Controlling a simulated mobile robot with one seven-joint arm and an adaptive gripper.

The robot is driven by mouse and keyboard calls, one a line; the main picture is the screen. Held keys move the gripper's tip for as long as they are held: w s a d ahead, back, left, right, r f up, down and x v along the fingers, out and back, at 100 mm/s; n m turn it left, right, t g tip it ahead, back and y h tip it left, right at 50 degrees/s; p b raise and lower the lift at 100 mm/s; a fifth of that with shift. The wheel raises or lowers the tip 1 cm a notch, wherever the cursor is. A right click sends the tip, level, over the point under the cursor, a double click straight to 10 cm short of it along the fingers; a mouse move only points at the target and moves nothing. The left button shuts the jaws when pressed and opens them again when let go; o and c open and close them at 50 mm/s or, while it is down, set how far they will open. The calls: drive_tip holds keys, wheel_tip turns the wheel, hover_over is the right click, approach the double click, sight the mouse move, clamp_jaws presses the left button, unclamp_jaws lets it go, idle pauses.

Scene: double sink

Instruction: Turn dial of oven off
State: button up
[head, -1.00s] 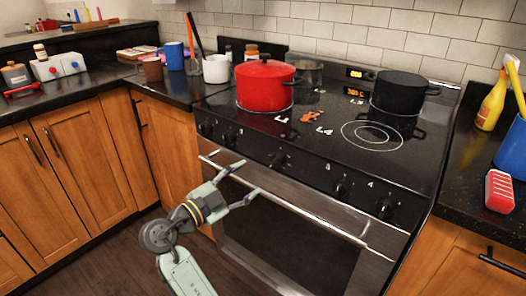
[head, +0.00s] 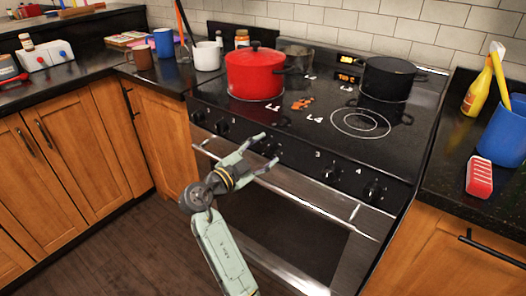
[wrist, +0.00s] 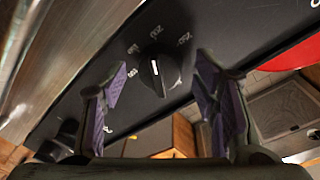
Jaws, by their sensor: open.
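The oven (head: 290,215) has a black front panel with a row of black dials above its steel handle. My gripper (head: 269,149) is at the panel, left of the dials marked 3 (head: 331,172) and 4 (head: 374,190). In the wrist view, a black dial (wrist: 160,70) with a white pointer line shows between the two spread fingers. My gripper (wrist: 160,75) is open with no visible contact on that dial. Another dark dial (wrist: 66,138) is at the lower left. Whether the fingertips reach past the dial's face is unclear.
A red pot (head: 254,75) and a black pot (head: 388,78) stand on the cooktop. The steel oven handle (head: 320,205) runs below the dials, close to my gripper. A red-and-white sponge (head: 479,177) and a blue container (head: 503,132) are on the right counter.

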drive_tip(key=c, duration=1.2)
drive_tip(key=shift+o, duration=0.2)
